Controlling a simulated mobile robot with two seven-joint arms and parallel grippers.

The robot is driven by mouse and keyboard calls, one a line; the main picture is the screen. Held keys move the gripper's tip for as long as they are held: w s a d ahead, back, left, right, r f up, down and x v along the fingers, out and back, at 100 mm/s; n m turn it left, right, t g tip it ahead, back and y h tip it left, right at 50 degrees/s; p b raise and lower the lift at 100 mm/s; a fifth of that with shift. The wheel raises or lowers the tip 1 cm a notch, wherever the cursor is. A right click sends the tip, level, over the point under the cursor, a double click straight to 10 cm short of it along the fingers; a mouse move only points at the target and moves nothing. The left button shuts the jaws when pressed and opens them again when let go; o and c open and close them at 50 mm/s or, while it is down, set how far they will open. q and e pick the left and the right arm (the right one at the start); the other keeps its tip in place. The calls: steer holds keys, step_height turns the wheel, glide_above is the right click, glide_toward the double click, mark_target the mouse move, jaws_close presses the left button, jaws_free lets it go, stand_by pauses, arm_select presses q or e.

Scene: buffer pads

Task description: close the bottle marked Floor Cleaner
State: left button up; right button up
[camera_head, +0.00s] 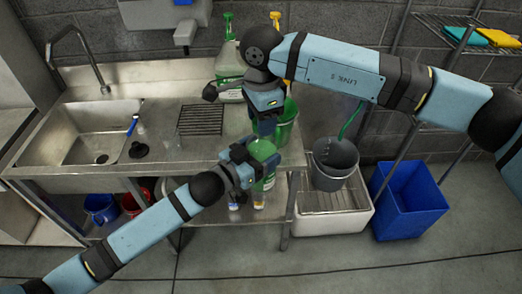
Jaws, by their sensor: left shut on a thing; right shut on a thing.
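A green bottle (264,150) with a pale label stands out at the front edge of the steel counter (195,158); its writing is too small to read. My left gripper (246,166) is shut on this bottle from the left side. My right gripper (266,128) points down just above the bottle's top. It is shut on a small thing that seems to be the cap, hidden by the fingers. I cannot tell whether the cap touches the bottle's mouth.
A large jug (228,66) and spray bottles (228,26) stand at the counter's back. A black rack (200,120) and sink (85,125) lie left. A grey bucket (335,160) and blue bin (410,200) are right.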

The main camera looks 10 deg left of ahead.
steer(key=m, duration=0.8)
steer(key=shift+m, duration=0.3)
steer(key=m, duration=1.2)
steer(key=shift+f+m, duration=0.1)
steer(key=shift+m, duration=0.3)
steer(key=m, duration=1.3)
steer(key=shift+w+m, duration=0.1)
steer(key=shift+m, duration=0.3)
steer(key=o, duration=1)
